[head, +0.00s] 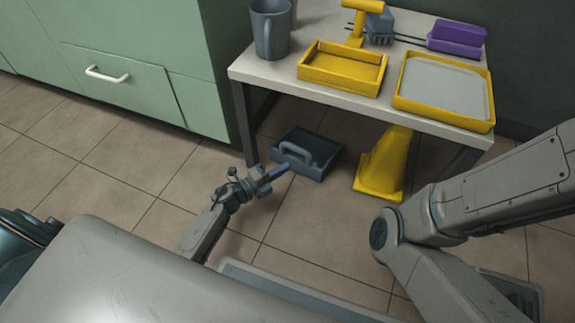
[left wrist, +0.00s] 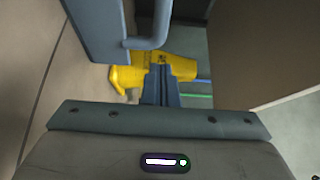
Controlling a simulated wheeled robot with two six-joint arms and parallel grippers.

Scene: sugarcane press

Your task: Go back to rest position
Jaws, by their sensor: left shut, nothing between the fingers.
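My left gripper (head: 281,171) is low over the floor in front of the table. Its blue-grey fingers are together and hold nothing; they also show in the left wrist view (left wrist: 160,86). In the head view its tip lies close to the dark blue-grey caddy (head: 318,171) with a raised handle, which stands on the floor under the table edge. I cannot tell whether they touch. In the left wrist view the caddy (left wrist: 92,28) is just beyond the fingers, at the upper left. My right arm comes in from the right; its gripper is out of view.
A yellow cone (head: 385,163) stands under the table's front. The white table (head: 283,78) holds a grey mug (head: 270,38), a yellow tray (head: 341,77), a grey-topped yellow tray (head: 444,85) and a purple block (head: 457,35). Green cabinets (head: 130,95) stand left. The tiled floor at left is clear.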

